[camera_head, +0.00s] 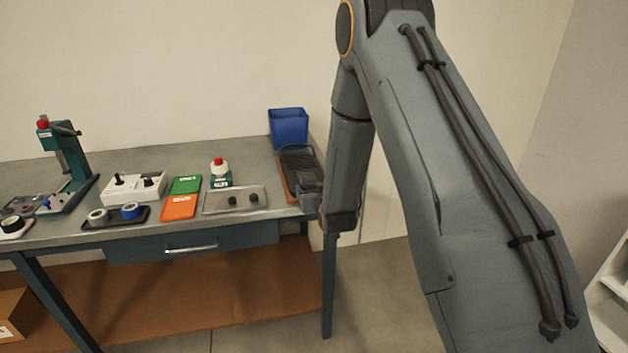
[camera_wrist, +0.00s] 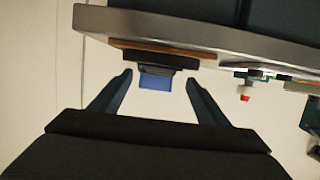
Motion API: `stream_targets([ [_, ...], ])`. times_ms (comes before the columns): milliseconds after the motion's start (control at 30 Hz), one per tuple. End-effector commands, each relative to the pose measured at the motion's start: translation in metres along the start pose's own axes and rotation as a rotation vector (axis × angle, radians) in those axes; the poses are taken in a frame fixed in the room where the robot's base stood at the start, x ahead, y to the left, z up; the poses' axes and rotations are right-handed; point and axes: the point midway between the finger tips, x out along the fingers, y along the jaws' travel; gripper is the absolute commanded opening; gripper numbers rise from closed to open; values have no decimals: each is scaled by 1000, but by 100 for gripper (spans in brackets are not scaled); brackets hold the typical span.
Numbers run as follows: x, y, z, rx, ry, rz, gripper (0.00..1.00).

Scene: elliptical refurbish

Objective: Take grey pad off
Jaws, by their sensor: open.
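A dark grey ribbed pad (camera_head: 297,158) lies on a brown board (camera_head: 284,180) at the right end of the workbench. My gripper (camera_head: 310,188) is at the right front edge of the bench, close to the board, and is partly hidden by my arm. In the wrist view, which is upside down, my gripper (camera_wrist: 158,78) shows two spread fingers with nothing between them. The brown board (camera_wrist: 135,50) and the dark pad (camera_wrist: 150,62) lie edge-on ahead of the fingers. I cannot tell whether a fingertip touches the pad.
A blue bin (camera_head: 288,128) stands behind the board. The bench edge (camera_wrist: 200,35) is near my fingers.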

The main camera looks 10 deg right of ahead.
Motion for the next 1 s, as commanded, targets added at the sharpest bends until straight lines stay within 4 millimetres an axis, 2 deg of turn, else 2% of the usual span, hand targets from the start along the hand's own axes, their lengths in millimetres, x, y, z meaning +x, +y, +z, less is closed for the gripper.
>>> stream_targets([
  [133, 9, 0, -1, 0, 88, 0, 69],
  [367, 18, 0, -5, 0, 133, 0, 69],
  [800, 76, 0, -12, 0, 132, 0, 69],
  [1000, 87, 0, -13, 0, 131, 0, 69],
])
